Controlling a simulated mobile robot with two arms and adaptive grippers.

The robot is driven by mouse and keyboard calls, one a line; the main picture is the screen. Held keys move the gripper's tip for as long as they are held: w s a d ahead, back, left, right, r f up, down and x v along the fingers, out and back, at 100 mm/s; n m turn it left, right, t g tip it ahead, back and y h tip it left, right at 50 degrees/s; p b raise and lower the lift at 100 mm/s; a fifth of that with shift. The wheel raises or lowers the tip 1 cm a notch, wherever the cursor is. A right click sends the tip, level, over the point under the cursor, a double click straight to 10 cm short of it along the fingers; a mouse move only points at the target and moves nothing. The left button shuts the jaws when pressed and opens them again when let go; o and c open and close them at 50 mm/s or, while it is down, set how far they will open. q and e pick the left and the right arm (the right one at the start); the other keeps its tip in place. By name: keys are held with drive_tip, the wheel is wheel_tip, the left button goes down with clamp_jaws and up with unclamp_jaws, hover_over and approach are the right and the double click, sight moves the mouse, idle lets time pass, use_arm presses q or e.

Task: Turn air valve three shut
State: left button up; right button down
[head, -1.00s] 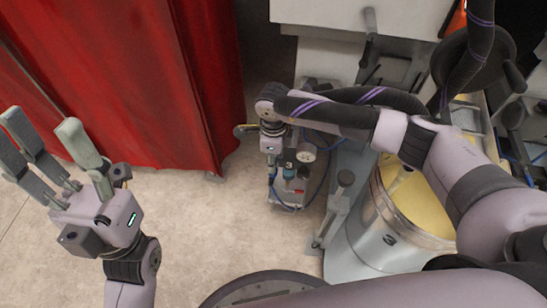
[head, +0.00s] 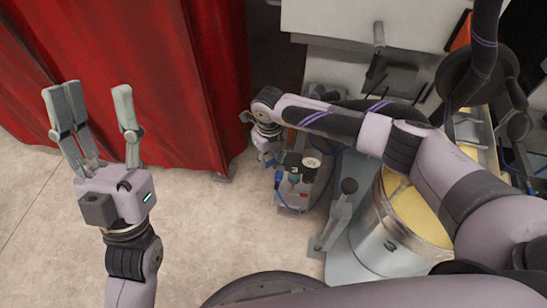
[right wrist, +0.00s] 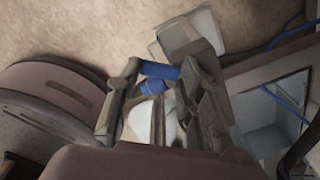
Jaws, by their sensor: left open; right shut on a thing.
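The air valve unit (head: 290,196), with a dark plate marked 3 (head: 293,169) and a round white gauge (head: 312,163), stands low on the floor in the middle of the head view. My right gripper (head: 268,158) is at its left side, pointing down; its fingertips are hard to make out there. In the right wrist view my right gripper (right wrist: 152,100) is shut on a blue valve handle (right wrist: 160,71), which lies between its fingers. Whether the handle is turned open or shut I cannot tell. My left gripper (head: 97,115) is open and empty, fingers up, before the curtain.
A red curtain (head: 130,60) hangs at the left and back. A metal drum with yellow contents (head: 415,212) and a grey lever stand (head: 340,215) are right of the valve unit. The pale floor (head: 210,230) at the lower left is clear.

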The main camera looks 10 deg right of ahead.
use_arm(q)
drive_tip(key=w+d+f+g+y+p, duration=0.1)
drive_tip(key=w+f+g+y+p, duration=0.1)
drive_tip(key=w+f+g, duration=0.6)
drive_tip(key=shift+w+f+y+p, duration=0.4)
drive_tip(key=shift+f+y, duration=0.2)
drive_tip(key=shift+f, duration=0.25)
use_arm(e)
drive_tip(key=shift+w+m, duration=0.7)
drive_tip(key=shift+m, duration=1)
drive_tip(key=shift+w+m, duration=0.7)
drive_tip(key=shift+m, duration=1)
drive_tip(key=shift+w+m, duration=0.7)
drive_tip(key=shift+m, duration=1)
drive_tip(key=c, duration=1.1)
unclamp_jaws()
wheel_tip(320, 180, up, 12)
